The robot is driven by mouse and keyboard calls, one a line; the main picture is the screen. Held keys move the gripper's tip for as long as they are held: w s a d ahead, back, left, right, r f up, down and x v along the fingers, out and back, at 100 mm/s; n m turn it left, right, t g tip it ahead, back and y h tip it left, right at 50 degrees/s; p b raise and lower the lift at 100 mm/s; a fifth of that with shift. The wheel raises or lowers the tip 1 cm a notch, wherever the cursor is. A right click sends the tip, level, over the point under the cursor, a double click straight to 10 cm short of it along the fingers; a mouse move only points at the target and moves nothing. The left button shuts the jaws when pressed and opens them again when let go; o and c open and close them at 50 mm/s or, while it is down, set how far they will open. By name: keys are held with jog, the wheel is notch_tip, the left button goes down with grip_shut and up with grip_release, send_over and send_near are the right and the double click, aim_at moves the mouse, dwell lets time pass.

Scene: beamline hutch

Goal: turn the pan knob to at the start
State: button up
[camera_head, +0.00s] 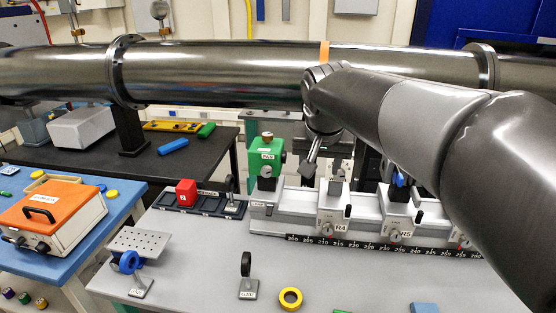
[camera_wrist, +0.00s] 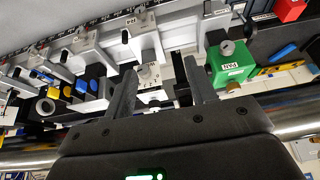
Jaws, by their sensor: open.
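The pan unit is a green block (camera_head: 267,157) with a white label reading PAN, standing at the left end of the scale rail. Its round knob (camera_head: 267,136) sits on top. In the wrist view the green block (camera_wrist: 232,68) is right of my fingers, with its grey knob (camera_wrist: 227,47) showing. My gripper (camera_head: 322,168) is right of the green block and apart from it. In the wrist view my gripper (camera_wrist: 158,72) is open, with nothing held. A white carriage with a small knob (camera_wrist: 149,72) shows beyond the gap between the fingers.
A large steel pipe (camera_head: 220,72) crosses behind my arm. The rail carries carriages labelled R4 (camera_head: 340,228) and R5 (camera_head: 405,235). A red block (camera_head: 186,193) sits in a dark tray at left. An orange case (camera_head: 50,213) stands on the blue table. The grey table's front is partly clear.

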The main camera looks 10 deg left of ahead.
jog(key=y, duration=0.1)
send_near(267, 168)
jog(key=shift+g, duration=0.3)
jog(key=x, duration=0.9)
jog(key=shift+w+a+f, duration=0.1)
jog(key=shift+w+f, duration=0.15)
jog(key=shift+w, duration=0.15)
jog(key=c, duration=1)
jog(key=shift+o, duration=0.2)
